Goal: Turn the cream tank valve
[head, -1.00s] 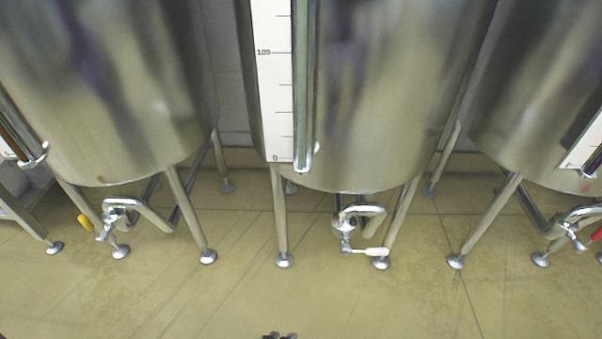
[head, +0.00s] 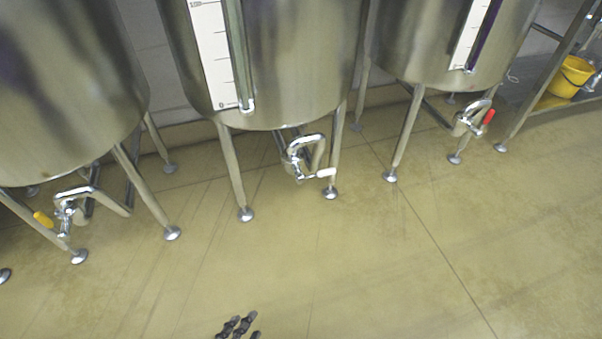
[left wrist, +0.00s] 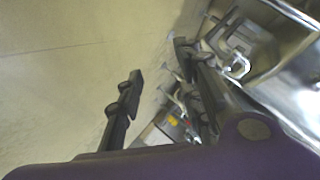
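The cream valve handle (head: 326,172) sits on the outlet pipe (head: 304,150) under the middle steel tank (head: 290,75). It points right, roughly level, close to a tank leg. My left gripper (head: 238,328) shows only at the bottom edge of the head view, below and left of the valve and well apart from it. In the left wrist view the left gripper (left wrist: 157,64) has its two dark fingers spread with nothing between them. Steel pipework (left wrist: 238,45) shows beyond the right finger; I cannot tell which tank it belongs to. My right gripper is out of view.
The left tank (head: 60,100) has a yellow valve handle (head: 43,218), and the right tank (head: 450,45) a red one (head: 489,116). Splayed tank legs flank each valve. A yellow bucket (head: 570,76) stands on a rack at far right. The floor (head: 400,270) in front is clear.

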